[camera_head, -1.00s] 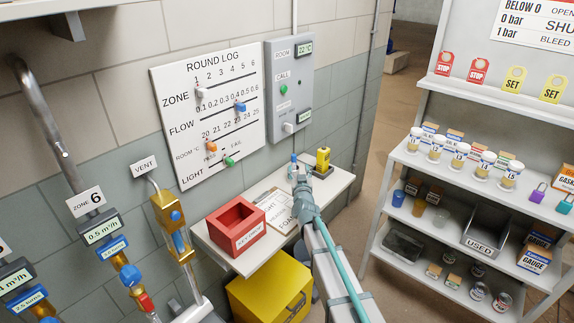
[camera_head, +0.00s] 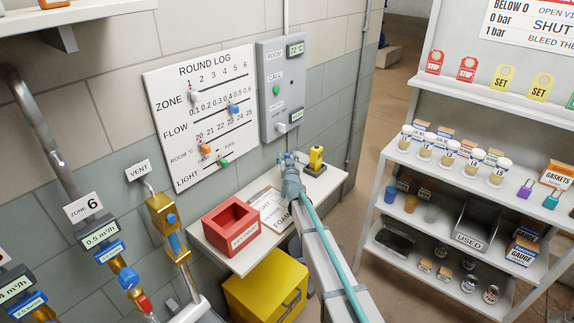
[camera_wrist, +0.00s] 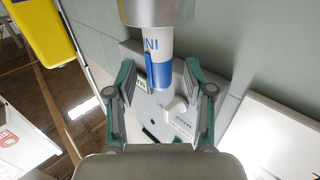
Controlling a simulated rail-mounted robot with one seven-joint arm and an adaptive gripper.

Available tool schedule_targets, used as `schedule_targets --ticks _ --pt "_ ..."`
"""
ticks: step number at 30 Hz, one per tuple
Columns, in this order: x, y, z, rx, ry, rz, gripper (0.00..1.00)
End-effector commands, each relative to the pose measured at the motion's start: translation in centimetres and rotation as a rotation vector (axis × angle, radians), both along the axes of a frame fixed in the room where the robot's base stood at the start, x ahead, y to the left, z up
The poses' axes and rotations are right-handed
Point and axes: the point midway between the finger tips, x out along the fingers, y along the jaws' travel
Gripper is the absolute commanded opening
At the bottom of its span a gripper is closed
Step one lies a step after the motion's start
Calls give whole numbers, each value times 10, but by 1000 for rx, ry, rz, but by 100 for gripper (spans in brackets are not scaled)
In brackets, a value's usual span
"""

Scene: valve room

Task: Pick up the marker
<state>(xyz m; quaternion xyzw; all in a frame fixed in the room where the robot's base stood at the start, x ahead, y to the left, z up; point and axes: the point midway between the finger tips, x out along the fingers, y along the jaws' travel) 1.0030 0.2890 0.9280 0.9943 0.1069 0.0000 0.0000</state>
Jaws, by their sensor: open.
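In the wrist view, a white cylinder with blue lettering and a blue clip-like strip (camera_wrist: 158,42) appears to be the marker. It comes out of a round metal cup or holder (camera_wrist: 158,10) at the top of the picture. My gripper (camera_wrist: 162,92) is open, with one finger on each side of the marker's line and a gap on both sides. The marker's end reaches between the fingers or just behind them; the depth is hard to tell. In the head view my gripper (camera_head: 288,163) is over the wall shelf's back part, and the marker cannot be made out clearly there.
The wall shelf (camera_head: 325,183) also holds a red box (camera_head: 231,226), a clipboard (camera_head: 270,208) and a yellow device (camera_head: 316,158) just right of my gripper. The grey call panel (camera_head: 280,90) is on the wall behind. A stocked rack (camera_head: 400,160) stands at right.

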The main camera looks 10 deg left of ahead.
Motion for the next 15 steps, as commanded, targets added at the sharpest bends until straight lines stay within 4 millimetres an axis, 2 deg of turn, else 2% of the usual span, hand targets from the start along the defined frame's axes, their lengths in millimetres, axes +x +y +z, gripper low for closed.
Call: schedule_targets --ticks 2,9,15 --pt "8 2 0 0 0 0 53" --pt "7 1 -1 0 0 0 51" --pt "7 1 -1 0 0 0 18"
